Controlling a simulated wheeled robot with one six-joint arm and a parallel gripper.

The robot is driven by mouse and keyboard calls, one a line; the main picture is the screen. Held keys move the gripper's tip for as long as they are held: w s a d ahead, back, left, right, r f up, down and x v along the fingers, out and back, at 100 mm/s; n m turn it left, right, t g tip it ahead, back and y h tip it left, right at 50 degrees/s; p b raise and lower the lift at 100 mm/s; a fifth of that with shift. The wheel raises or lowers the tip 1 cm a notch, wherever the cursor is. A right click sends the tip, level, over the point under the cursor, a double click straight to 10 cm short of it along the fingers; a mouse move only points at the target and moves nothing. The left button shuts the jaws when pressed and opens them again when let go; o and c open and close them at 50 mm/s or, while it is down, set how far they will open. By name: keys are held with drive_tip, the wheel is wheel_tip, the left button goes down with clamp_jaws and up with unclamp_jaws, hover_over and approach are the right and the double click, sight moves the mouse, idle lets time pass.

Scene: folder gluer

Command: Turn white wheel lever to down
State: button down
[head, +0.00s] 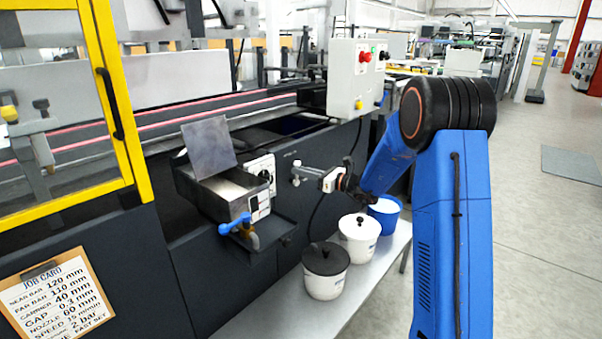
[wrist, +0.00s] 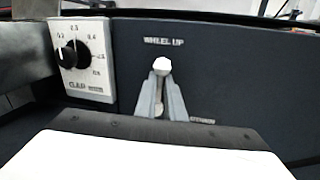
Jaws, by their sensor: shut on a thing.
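The white wheel lever (wrist: 162,67) shows in the wrist view, on the dark machine panel just below the lettering "WHEEL UP". Its round white knob points up, towards that lettering. My gripper (wrist: 161,104) is shut on the lever, with a grey finger on each side of its stem below the knob. The fingers hide part of the stem. In the head view my gripper (head: 297,171) reaches left to the panel face, right of the glue box. The lever is too small to make out clearly there.
A gap dial (wrist: 70,54) sits left of the lever. The open glue box (head: 222,185) and a blue-handled valve (head: 236,222) are left of my gripper. Lidded pots (head: 326,280) and a blue tub (head: 385,222) stand on the bench below. A control box (head: 345,75) is above.

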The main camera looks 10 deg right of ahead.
drive_tip(key=w+d+f+m+t, duration=0.1)
drive_tip(key=d+f+m+t, duration=0.1)
drive_tip(key=m, duration=0.6)
drive_tip(key=w+d+f+m+t+h, duration=0.1)
drive_tip(key=d+f+m, duration=0.1)
drive_tip(key=m, duration=0.7)
drive_tip(key=shift+w+f+m+t, duration=0.3)
drive_tip(key=shift+w+t, duration=0.1)
drive_tip(key=c, duration=1.8)
unclamp_jaws()
drive_tip(key=shift+d+f, duration=0.1)
drive_tip(key=shift+f, duration=0.05)
drive_tip(key=shift+c, duration=0.2)
